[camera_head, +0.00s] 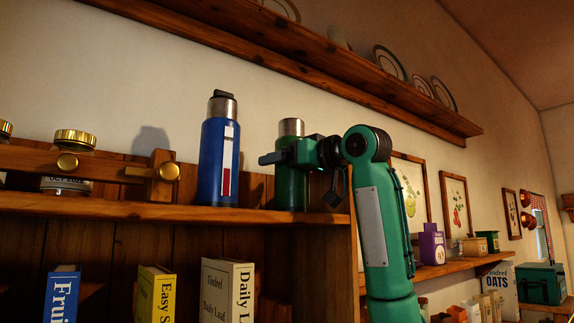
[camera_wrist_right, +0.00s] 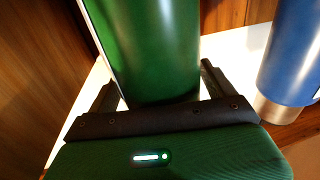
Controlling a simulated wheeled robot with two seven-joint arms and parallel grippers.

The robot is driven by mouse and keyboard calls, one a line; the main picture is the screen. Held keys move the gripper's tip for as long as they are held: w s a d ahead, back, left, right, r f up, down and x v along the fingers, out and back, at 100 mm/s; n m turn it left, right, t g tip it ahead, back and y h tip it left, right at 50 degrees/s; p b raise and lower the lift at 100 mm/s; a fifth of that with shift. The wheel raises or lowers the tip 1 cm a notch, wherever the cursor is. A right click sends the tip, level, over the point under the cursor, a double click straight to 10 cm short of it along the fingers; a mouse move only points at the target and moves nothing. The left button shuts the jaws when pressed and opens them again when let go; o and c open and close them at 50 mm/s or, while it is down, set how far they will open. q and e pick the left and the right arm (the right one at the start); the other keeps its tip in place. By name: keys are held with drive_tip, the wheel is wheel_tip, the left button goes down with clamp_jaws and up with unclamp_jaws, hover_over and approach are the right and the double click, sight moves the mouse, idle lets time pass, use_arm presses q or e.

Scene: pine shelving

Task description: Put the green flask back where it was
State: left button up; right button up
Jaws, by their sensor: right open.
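The green flask (camera_head: 291,188), with a steel cap, stands upright on the upper wooden shelf, to the right of a blue flask. My right gripper (camera_head: 274,157) is level with its upper body and partly covers it. In the right wrist view the green flask (camera_wrist_right: 155,45) fills the space between the two dark fingers (camera_wrist_right: 160,88). The jaws are open, with one finger on each side of the flask. Whether a finger touches it I cannot tell. My left gripper is not in view.
The blue flask (camera_head: 217,160) stands close on the left; it also shows in the right wrist view (camera_wrist_right: 292,60). A gold-lidded jar (camera_head: 72,160) and a wooden rail (camera_head: 110,170) are farther left. A plate shelf (camera_head: 310,65) runs above. Books (camera_head: 228,290) stand below.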

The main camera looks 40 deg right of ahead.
drive_tip(key=s+d+b, duration=0.1)
drive_tip(key=s+b, duration=0.4)
drive_tip(key=s, duration=0.7)
drive_tip(key=shift+r, duration=0.2)
